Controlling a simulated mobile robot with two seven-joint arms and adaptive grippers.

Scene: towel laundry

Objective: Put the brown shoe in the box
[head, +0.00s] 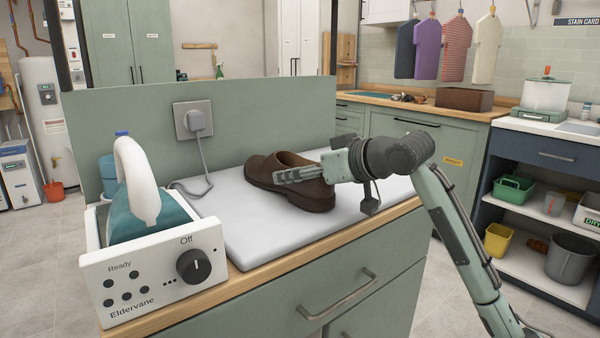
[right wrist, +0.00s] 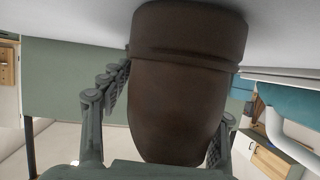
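My right gripper (head: 290,175) reaches in from the right, with one finger along the shoe's upper side. In the right wrist view the shoe (right wrist: 185,90) fills the middle, with a finger on each side of it (right wrist: 165,110). The fingertips are partly hidden, so firm contact is unclear. A brown box (head: 464,99) stands on the back counter at the right. My left gripper is not in view.
A teal and white iron (head: 135,195) stands in a white station (head: 160,275) left of the board (head: 250,240). A green panel (head: 255,125) with a plugged-in cord (head: 205,160) rises behind. Small brown items (head: 408,97) lie left of the box. Floor shows between the counters.

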